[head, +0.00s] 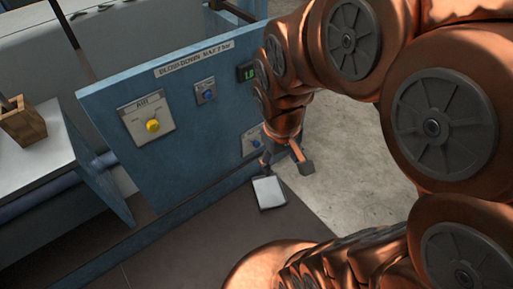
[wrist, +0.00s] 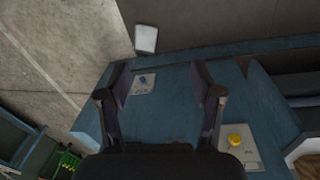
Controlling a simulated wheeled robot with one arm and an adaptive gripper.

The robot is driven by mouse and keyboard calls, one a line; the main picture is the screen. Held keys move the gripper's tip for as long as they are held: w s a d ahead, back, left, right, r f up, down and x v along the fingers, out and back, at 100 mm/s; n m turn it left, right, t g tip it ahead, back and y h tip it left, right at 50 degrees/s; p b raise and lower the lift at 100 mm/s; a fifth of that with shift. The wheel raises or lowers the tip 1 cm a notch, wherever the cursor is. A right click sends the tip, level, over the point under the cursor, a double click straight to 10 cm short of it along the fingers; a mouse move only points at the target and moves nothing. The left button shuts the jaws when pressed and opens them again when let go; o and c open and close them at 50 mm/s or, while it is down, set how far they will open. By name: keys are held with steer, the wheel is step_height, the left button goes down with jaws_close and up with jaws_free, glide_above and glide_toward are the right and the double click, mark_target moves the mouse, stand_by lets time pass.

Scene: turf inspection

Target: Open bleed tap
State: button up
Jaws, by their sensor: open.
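A blue upright panel (head: 190,140) is labelled "BLOWDOWN MAX 2 bar". A plate with a blue knob (head: 256,142) sits low at its right, partly hidden by my arm; its label is too small to read. A second blue knob (head: 206,95) sits higher, near the middle. I cannot tell from the labels which is the bleed tap. My gripper (head: 286,162) is open, in front of the panel's lower right. In the wrist view my gripper (wrist: 162,74) is empty, and the low blue knob (wrist: 143,79) shows between the fingers, nearer the left one.
A yellow knob (head: 153,126) on the "AIR" plate is at the panel's left. A white-topped pad (head: 269,192) lies on the floor below my gripper.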

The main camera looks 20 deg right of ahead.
steer(key=w+d+f+n+t+h+b, duration=0.1)
steer(key=w+d+f+t+b, duration=0.1)
steer(key=w+d+f+b, duration=0.55)
steer(key=w+d+f+n+t+h+b, duration=0.1)
steer(key=w+d+f+t+b, duration=0.15)
steer(key=w+f, duration=0.9)
steer(key=n+t+y+b, duration=0.3)
steer(key=n+t+b, duration=0.4)
steer(key=b, duration=0.9)
glide_above(258, 146)
steer(key=s+d, duration=0.2)
steer(key=s, duration=0.4)
step_height(258, 146, down, 24)
steer(key=f+m, duration=0.1)
step_height(258, 146, down, 14)
steer(key=n+t+y+b, duration=0.2)
steer(key=t+y+b, duration=0.2)
steer(key=t+b, duration=0.3)
steer(key=shift+g, duration=0.75)
steer(key=b+x, duration=0.1)
steer(key=x, duration=0.1)
steer(key=b+x, duration=0.1)
steer(key=x, duration=0.1)
steer(key=b+x, duration=0.1)
steer(key=x, duration=0.1)
steer(key=shift+w+a+r, duration=0.1)
steer(key=shift+a+r, duration=0.1)
steer(key=shift+a, duration=0.2)
steer(key=shift+w+r, duration=0.1)
steer(key=shift+w, duration=0.4)
